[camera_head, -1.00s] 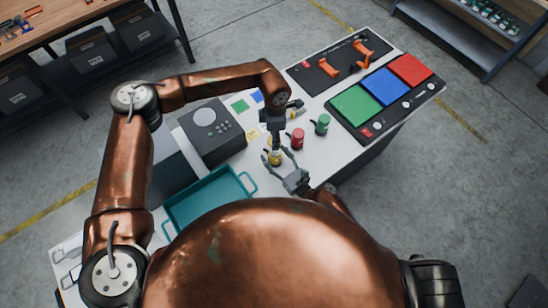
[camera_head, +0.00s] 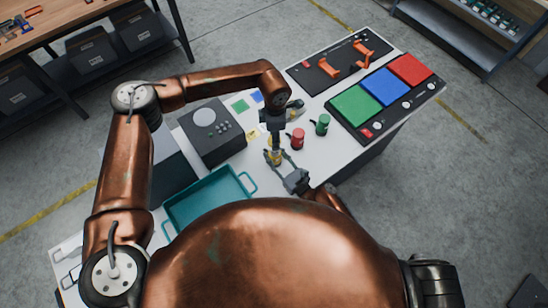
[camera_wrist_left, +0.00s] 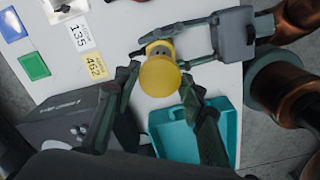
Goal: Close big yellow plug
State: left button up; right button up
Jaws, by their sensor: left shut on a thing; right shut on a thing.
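The big yellow plug (camera_head: 275,158) stands near the front edge of the white table. Its broad round yellow top (camera_wrist_left: 160,76) fills the middle of the left wrist view, with a narrower yellow part partly hidden beneath it. My left gripper (camera_head: 274,146) points straight down over the plug, its fingers on either side of the yellow top and shut on it. My right gripper (camera_head: 276,160) reaches in from the front right, shut around the plug lower down; it also shows in the left wrist view (camera_wrist_left: 168,50). I cannot tell whether the top and lower part are fully joined.
A red plug (camera_head: 298,138) and a green plug (camera_head: 322,124) stand just right. A teal tray (camera_head: 207,197) and a dark box with a round dial (camera_head: 213,132) lie left. Coloured pads (camera_head: 381,87) and a black panel with orange handles (camera_head: 330,72) are at the back right.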

pick_arm(q)
send_over(271, 152)
jog(key=d, duration=0.2)
jog(key=shift+w+a+f, duration=0.1)
jog(key=shift+w+f, duration=0.05)
jog(key=shift+f, duration=1.1)
jog(key=shift+w+a+f, duration=0.1)
jog(key=shift+f, duration=1.15)
jog(key=shift+f, duration=0.9)
jog(key=shift+f, duration=0.55)
